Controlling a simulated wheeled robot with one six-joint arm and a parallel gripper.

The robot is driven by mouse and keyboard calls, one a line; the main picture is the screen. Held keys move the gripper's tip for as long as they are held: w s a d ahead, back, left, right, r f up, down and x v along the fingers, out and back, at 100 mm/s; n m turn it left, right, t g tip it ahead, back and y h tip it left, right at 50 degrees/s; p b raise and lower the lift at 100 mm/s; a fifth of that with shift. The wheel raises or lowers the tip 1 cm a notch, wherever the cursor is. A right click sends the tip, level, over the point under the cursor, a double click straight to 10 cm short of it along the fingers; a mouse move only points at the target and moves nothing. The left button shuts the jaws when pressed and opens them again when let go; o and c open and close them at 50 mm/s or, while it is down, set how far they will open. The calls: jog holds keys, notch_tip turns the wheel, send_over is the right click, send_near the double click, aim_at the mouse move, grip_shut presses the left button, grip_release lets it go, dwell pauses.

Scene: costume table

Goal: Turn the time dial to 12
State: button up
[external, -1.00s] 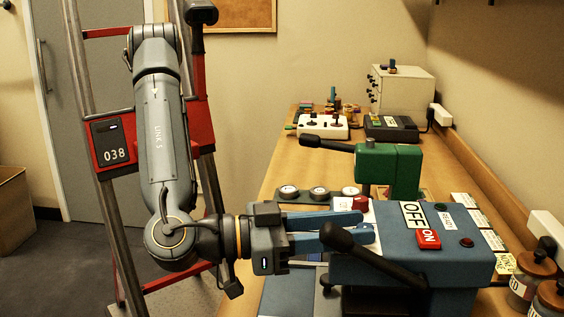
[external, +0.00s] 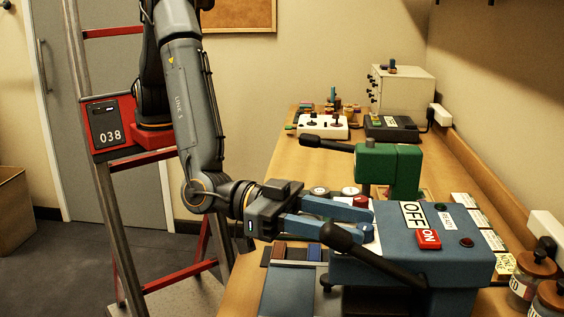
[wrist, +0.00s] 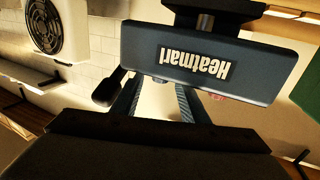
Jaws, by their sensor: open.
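The blue press (external: 440,262) stands on the bench with a black lever, an OFF label and a red ON button (external: 428,239). A small red knob (external: 361,201) sits at its left end, just beyond my fingertips; I cannot read any dial marks or tell whether it is the time dial. My gripper (external: 350,222) is open and empty, its blue fingers pointing right at the press's left end. In the wrist view the fingers (wrist: 157,90) stand apart before a blue housing (wrist: 210,55) lettered "Heatmar…". A reddish piece (wrist: 217,97) shows under it, partly hidden.
The black lever (external: 370,255) slants close to my lower finger. A green press (external: 390,170) with a black handle stands behind. Round gauges (external: 350,191) lie beyond my gripper. Jars (external: 533,275) stand at the right front. Open floor lies left of the bench.

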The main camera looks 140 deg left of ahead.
jog(key=m+h+p, duration=0.1)
jog(key=h, duration=0.1)
jog(key=a+m+t+h+p, duration=0.1)
jog(key=m+h, duration=0.1)
jog(key=shift+s, duration=0.2)
jog(key=s+a+r+m+g+h+b, duration=0.1)
jog(key=s+g, duration=0.6)
jog(key=s, duration=0.7)
jog(key=s+a+r+m+g+h+b, duration=0.1)
jog(key=s+r+m+g+h, duration=0.1)
jog(key=s+g, duration=0.6)
jog(key=s+r+h, duration=0.1)
jog(key=s+r, duration=0.1)
jog(key=s, duration=0.4)
jog(key=shift+s+a, duration=0.15)
jog(key=shift+s, duration=0.1)
